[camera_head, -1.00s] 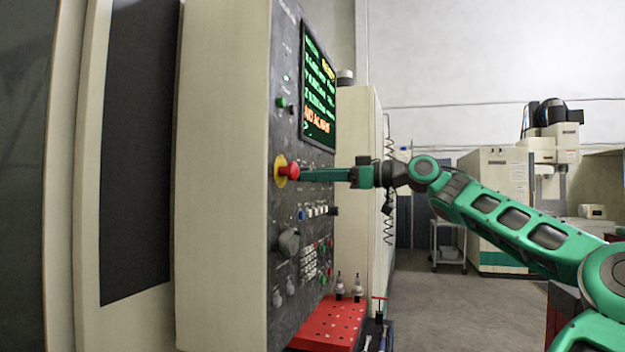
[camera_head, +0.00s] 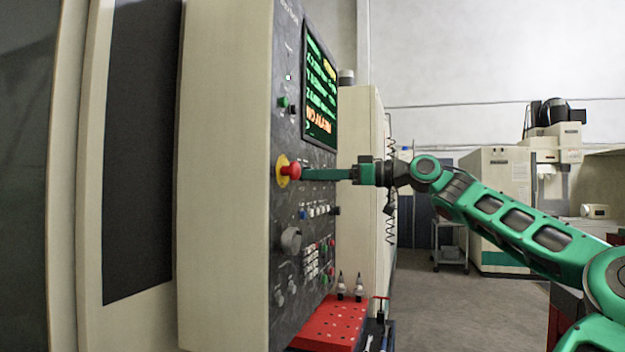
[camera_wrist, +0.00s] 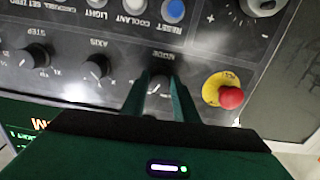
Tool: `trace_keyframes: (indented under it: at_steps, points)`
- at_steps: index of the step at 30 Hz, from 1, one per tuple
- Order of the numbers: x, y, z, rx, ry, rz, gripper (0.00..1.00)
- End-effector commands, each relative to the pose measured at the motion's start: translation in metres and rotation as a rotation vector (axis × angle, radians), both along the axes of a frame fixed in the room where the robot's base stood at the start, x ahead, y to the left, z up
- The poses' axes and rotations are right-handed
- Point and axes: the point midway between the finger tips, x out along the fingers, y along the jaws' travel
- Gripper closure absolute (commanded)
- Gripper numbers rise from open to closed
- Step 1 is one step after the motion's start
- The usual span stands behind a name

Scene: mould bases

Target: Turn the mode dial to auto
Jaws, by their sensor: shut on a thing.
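The mode dial (camera_wrist: 157,86) is a small dark knob with a white mark, below the upside-down MODE label in the wrist view. My gripper (camera_wrist: 158,88) is shut on it, one green finger on each side. Its position labels are too small and partly covered, so I cannot tell which mode it points to. The dial is hidden there.
The red emergency button (camera_wrist: 231,98) on its yellow base stands close beside my right-hand finger in the wrist view. The axis dial (camera_wrist: 97,67) and step dial (camera_wrist: 36,55) lie to the left. A red tray (camera_head: 330,325) sits below the panel.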

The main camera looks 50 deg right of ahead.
Motion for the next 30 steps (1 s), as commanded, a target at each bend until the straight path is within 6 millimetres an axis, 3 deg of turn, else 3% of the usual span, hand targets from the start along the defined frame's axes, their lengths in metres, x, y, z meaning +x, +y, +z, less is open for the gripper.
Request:
trace_keyframes:
  at_steps: [18, 30]
  points:
    - [-0.0007, -0.0027, 0.0024, 0.419, 0.164, -0.007, 0.96]
    - [-0.0002, -0.0031, 0.0025, 0.534, 0.211, -0.009, 0.95]
